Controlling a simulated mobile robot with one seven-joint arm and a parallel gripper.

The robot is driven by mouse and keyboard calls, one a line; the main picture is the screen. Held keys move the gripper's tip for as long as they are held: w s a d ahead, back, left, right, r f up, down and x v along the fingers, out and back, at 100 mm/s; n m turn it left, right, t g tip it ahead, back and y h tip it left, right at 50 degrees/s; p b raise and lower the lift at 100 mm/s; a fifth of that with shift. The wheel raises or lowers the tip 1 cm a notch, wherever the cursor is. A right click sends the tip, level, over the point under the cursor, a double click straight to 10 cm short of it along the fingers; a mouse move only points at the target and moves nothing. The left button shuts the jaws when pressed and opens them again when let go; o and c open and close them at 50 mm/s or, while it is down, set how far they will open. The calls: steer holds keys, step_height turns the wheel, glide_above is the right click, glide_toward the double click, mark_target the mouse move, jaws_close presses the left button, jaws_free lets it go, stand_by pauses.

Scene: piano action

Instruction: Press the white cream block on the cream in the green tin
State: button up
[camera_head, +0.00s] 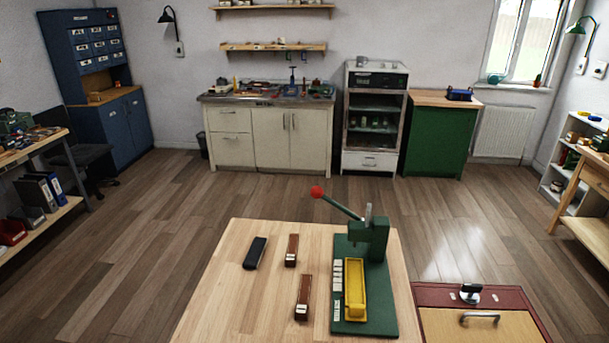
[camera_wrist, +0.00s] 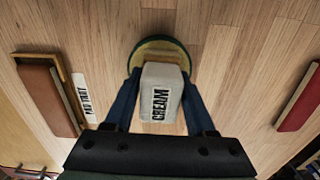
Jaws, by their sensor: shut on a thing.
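My gripper (camera_wrist: 160,82) shows in the wrist view, its two blue fingers shut on the sides of the white cream block (camera_wrist: 161,92). The block is pale, with the word CREAM in black on it. The green tin (camera_wrist: 185,52) is round and stands on a wooden surface, just beyond and partly behind the block. A yellowish strip of the cream (camera_wrist: 155,54) shows inside its rim; the block hides the rest. I cannot tell whether the block touches the cream. Neither block, tin nor gripper shows in the head view.
In the wrist view, a wooden tray (camera_wrist: 64,62) with a brown piece and a PAD TRAY label lies left; a red piece (camera_wrist: 299,98) lies right. In the head view, a bench (camera_head: 222,290) bears a green lever press (camera_head: 368,238) and dark blocks. Bare wood surrounds the tin.

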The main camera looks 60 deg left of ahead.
steer(key=shift+r+p, duration=3.35)
steer(key=shift+r, duration=0.2)
steer(key=shift+f, duration=0.1)
